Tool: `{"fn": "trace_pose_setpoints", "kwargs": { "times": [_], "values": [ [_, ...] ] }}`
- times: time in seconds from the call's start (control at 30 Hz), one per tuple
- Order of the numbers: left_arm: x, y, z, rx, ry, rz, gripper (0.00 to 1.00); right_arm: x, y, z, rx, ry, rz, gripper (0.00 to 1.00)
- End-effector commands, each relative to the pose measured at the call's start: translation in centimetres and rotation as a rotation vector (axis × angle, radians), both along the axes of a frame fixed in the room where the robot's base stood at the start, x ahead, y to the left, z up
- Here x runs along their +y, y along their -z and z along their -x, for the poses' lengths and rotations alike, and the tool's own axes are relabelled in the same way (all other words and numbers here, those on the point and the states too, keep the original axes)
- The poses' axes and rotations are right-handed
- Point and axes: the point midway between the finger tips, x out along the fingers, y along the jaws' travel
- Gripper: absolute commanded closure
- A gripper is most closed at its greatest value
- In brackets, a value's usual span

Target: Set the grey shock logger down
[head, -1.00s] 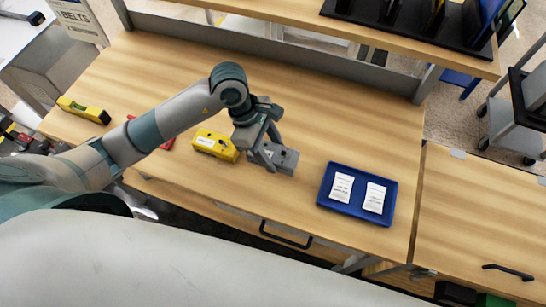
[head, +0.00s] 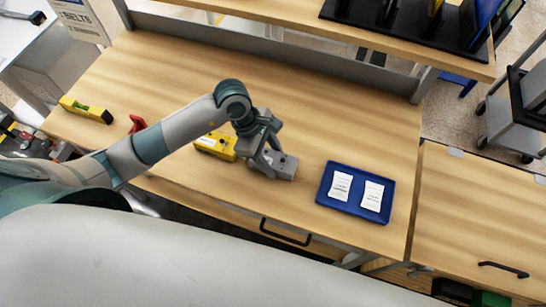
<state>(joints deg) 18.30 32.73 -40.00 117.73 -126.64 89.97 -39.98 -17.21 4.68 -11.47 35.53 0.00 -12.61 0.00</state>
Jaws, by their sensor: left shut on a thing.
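The grey shock logger (head: 286,167) is a small grey box over the wooden workbench, left of the blue tray. My left gripper (head: 272,162) is shut on it, with the arm reaching in from the left. The logger is at or just above the bench top; I cannot tell whether it touches. My right gripper is not in view.
A yellow device (head: 214,147) lies just left of my left gripper, partly hidden by the arm. The blue tray (head: 323,189) with two white packets stands to the right. A yellow level (head: 86,110) and a red tool (head: 137,124) lie farther left. The bench behind the gripper is clear.

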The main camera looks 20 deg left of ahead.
Motion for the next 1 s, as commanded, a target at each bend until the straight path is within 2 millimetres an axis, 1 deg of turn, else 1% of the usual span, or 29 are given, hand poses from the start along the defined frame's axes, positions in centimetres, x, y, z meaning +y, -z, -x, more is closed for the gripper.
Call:
{"fn": "trace_pose_setpoints", "kwargs": {
  "times": [0.07, 0.1, 0.17, 0.2, 0.47, 0.63, 0.67, 0.77, 0.87, 1.0],
  "values": [
    [0.0, 0.3, 0.0, -0.001, 0.001, 0.000, 0.82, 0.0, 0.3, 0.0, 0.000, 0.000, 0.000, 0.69],
    [0.0, 0.3, 0.0, 0.000, 0.000, 0.000, 0.53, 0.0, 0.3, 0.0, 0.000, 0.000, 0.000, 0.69],
    [0.0, 0.2, 0.0, 0.000, 0.000, 0.000, 0.38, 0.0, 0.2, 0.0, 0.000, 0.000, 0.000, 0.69],
    [0.0, 0.2, 0.0, 0.000, 0.000, 0.000, 0.36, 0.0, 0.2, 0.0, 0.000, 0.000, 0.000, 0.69],
    [0.0, 0.2, 0.0, 0.000, 0.000, 0.000, 0.36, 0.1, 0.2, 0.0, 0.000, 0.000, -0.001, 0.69],
    [0.0, -0.2, 0.0, 0.000, 0.000, 0.000, 0.36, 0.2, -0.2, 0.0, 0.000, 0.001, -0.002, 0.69],
    [0.1, -0.2, 0.0, -0.001, 0.000, 0.000, 0.36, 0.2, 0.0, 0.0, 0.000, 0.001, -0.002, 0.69],
    [0.5, -1.0, -0.1, -0.002, -0.001, -0.001, 0.36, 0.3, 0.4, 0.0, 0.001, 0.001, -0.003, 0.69],
    [1.0, -2.2, -0.2, -0.004, 0.000, -0.001, 0.36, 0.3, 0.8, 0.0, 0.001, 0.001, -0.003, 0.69],
    [2.0, -4.4, -0.3, -0.005, 0.000, -0.002, 0.36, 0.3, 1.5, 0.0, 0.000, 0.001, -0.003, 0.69]
  ]
}}
